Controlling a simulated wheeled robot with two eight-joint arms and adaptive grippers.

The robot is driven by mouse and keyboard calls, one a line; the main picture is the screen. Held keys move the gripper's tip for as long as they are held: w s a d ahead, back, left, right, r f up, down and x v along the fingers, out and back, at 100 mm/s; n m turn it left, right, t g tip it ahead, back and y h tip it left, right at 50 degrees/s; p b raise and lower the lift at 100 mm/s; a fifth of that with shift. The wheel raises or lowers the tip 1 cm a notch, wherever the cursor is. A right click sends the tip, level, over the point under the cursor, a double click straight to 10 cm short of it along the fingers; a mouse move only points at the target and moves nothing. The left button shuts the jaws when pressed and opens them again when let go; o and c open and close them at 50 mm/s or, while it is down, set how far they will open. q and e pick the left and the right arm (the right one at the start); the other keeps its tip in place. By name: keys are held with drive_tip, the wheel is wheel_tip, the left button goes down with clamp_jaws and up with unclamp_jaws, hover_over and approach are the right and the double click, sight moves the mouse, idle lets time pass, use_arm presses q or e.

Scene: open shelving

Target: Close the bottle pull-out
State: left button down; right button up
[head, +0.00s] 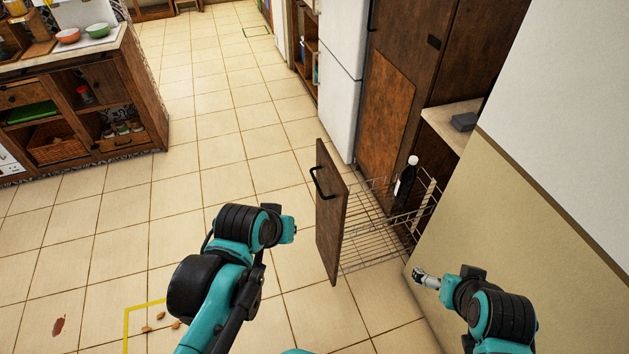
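The bottle pull-out (331,215) stands out from the cabinet run, with its wooden front panel, black handle (322,183) and wire basket (370,247) exposed. A dark bottle with a white cap (405,181) stands upright in the basket near the cabinet end. My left arm ends to the left of the front panel, with a visible gap in the picture; its gripper fingers do not show. My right gripper (425,278) is at the lower right, below the basket and near the beige wall. It is small, and its finger opening cannot be made out.
A tall brown cabinet (392,110) and a white fridge (340,75) stand behind the pull-out. A beige wall (520,200) bounds the right side. An island with open shelves (85,100) is at upper left. The tiled floor between is mostly free, with small bits (160,316) near a yellow marking.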

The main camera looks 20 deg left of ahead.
use_arm(q)
drive_tip(key=w+a+f+n+g+h+p, duration=0.1)
drive_tip(key=w+a+n+h, duration=0.1)
drive_tip(key=w+n, duration=0.6)
drive_tip(key=w+a+f+n+h+p, duration=0.1)
drive_tip(key=w+a+n+h+p, duration=0.2)
drive_tip(key=w, duration=0.9)
drive_tip(key=w+a+f+n+h, duration=0.2)
drive_tip(key=w+a+f+n, duration=0.2)
drive_tip(key=w+f+n, duration=0.2)
drive_tip(key=n+t+h+p, duration=0.1)
drive_tip(key=n+h, duration=0.2)
drive_tip(key=n, duration=0.3)
approach(323, 181)
drive_tip(key=b+x, duration=0.2)
drive_tip(key=x, duration=0.1)
drive_tip(key=b+x, duration=0.2)
drive_tip(key=x, duration=0.1)
drive_tip(key=shift+s+a+f+b, duration=0.1)
drive_tip(key=shift+s+f+b, duration=0.15)
drive_tip(key=shift+b, duration=0.15)
drive_tip(key=shift+w+d, duration=0.3)
drive_tip(key=shift+d+r, duration=0.1)
